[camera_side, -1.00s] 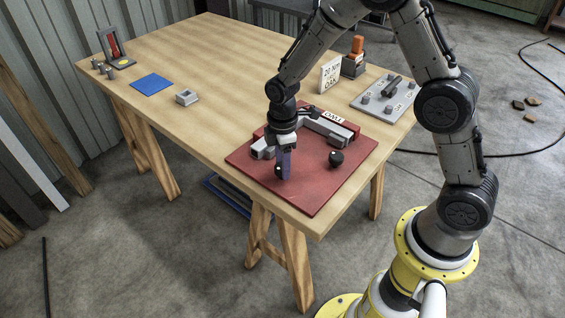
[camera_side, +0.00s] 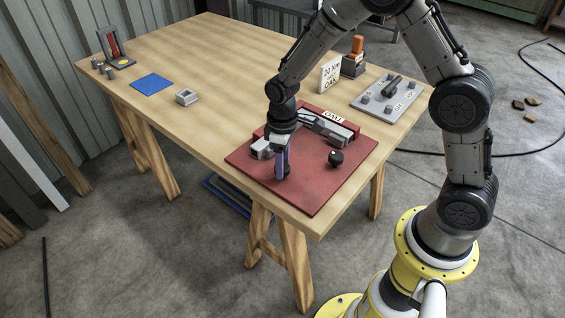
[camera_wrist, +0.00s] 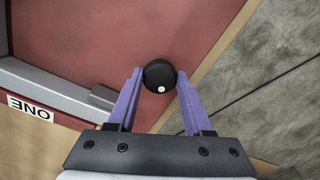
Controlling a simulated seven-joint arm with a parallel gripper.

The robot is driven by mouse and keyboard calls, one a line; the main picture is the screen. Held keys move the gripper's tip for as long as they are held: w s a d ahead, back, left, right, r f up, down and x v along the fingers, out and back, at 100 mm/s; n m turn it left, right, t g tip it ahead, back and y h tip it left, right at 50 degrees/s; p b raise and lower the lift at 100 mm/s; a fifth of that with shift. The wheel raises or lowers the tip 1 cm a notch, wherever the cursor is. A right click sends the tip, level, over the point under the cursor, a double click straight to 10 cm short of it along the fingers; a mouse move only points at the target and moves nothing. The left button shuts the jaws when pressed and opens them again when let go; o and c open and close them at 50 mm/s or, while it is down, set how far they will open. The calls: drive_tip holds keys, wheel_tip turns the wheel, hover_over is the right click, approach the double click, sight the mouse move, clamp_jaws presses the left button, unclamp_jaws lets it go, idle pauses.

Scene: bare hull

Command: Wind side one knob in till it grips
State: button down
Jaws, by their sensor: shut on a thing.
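A black round knob with a white dot (camera_wrist: 160,74) sits between the two purple fingers of my gripper (camera_wrist: 154,80) in the wrist view. The fingers touch its opposite sides, and my gripper is shut on it. In the side view my gripper (camera_side: 281,174) points down at the near left of a red board (camera_side: 305,192), and its fingers mostly hide this knob. A grey clamp-like frame (camera_side: 328,128) lies on the board behind my gripper. A label reading ONE (camera_wrist: 30,108) shows upside down in the wrist view. A second black knob (camera_side: 336,158) stands on the board to the right.
A grey plate (camera_side: 372,108) with pegs and a dark handle lies at right. A white sign (camera_side: 329,75) and an orange-topped block (camera_side: 354,60) stand behind. A blue mat (camera_side: 152,84), small grey block (camera_side: 186,97) and red-marked stand (camera_side: 118,50) are left. The table middle is clear.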

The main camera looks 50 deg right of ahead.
drive_tip(key=m, duration=0.4)
drive_tip(key=shift+m, duration=0.3)
drive_tip(key=m, duration=0.3)
drive_tip(key=shift+r+m, duration=0.1)
drive_tip(key=shift+m, duration=0.3)
drive_tip(key=m, duration=0.4)
drive_tip(key=shift+w, duration=0.1)
drive_tip(key=shift+m, duration=1.8)
drive_tip(key=shift+c, duration=1.5)
unclamp_jaws()
wheel_tip(320, 180, up, 14)
